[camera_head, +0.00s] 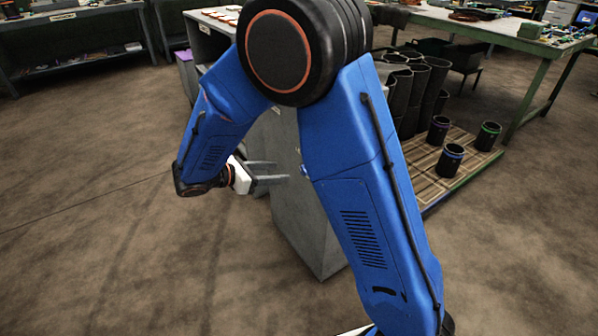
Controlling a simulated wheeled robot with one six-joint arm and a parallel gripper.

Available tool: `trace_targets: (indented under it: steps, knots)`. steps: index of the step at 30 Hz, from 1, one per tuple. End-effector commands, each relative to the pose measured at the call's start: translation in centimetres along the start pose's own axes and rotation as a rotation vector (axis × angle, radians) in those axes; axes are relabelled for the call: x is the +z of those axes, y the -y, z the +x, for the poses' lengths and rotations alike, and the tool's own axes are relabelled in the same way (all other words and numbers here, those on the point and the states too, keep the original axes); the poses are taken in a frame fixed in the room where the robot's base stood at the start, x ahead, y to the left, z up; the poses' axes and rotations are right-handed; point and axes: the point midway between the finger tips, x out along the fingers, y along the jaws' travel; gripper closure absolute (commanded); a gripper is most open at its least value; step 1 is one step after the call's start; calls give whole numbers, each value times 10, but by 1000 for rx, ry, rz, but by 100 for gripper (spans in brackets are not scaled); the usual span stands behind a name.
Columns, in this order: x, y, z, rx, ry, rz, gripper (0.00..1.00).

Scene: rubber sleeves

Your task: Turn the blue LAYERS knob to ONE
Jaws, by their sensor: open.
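My gripper (281,171) is open and empty. Its two grey fingers extend to the right from a white body, in front of the grey cabinet (305,225). A small blue piece (304,170) shows on the cabinet face, just right of the fingertips and beside the edge of my upper arm. It may be the blue LAYERS knob, but it is too small to make out its pointer or any label. A gap shows between it and the fingers. My arm hides much of the cabinet.
A wooden pallet (440,185) at right holds several black sleeves, some with coloured bands (452,158). Green-legged workbenches (490,30) stand behind it. Another bench (75,45) is at the back left. The brown floor at left is clear.

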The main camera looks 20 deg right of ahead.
Motion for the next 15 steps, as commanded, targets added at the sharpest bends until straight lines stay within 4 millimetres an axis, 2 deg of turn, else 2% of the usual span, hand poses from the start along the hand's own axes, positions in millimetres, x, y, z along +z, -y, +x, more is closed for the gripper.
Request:
trace_targets:
  steps: [9, 15]
  knots:
    - [0, 0, 58, -3, 0, 0, 50]
    - [0, 0, 85, -2, -1, 1, 50]
